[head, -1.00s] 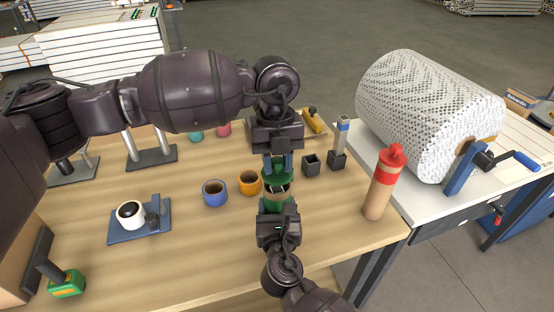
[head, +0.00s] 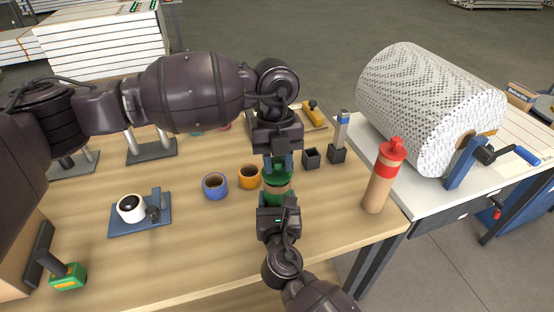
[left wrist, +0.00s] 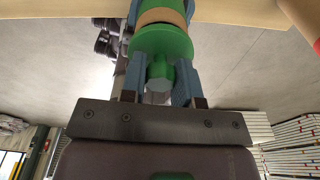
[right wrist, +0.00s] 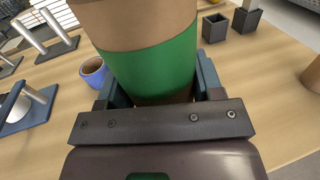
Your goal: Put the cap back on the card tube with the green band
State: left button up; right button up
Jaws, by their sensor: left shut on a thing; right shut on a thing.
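The card tube with the green band (right wrist: 150,65) stands about upright in my right gripper (head: 277,208), which is shut around it; its brown card also shows in the head view (head: 278,186). My left gripper (head: 278,160) points down and is shut on the knob of the green cap (head: 276,176). In the left wrist view the cap (left wrist: 160,42) meets the brown card of the tube (left wrist: 162,15), with no clear gap. The cap covers the tube's mouth, so the inside is hidden. I cannot tell how far down it sits.
A card tube with a red band and red cap (head: 383,178) stands at the table's right edge. A blue cup (head: 214,187) and an orange cup (head: 249,176) stand left of the green-banded tube. Small dark pots (head: 311,158) are behind right. The front of the table (head: 190,262) is bare.

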pick_arm(q)
jog(key=shift+f, duration=0.65)
jog(key=o, duration=1)
jog(key=shift+c, duration=0.2)
notch_tip(320, 180, up, 12)
jog(key=w, duration=0.1)
jog(key=shift+w+a, duration=0.15)
jog(key=shift+w, duration=0.1)
pick_arm(e)
jog(key=o, duration=1.4)
jog(key=shift+c, duration=0.2)
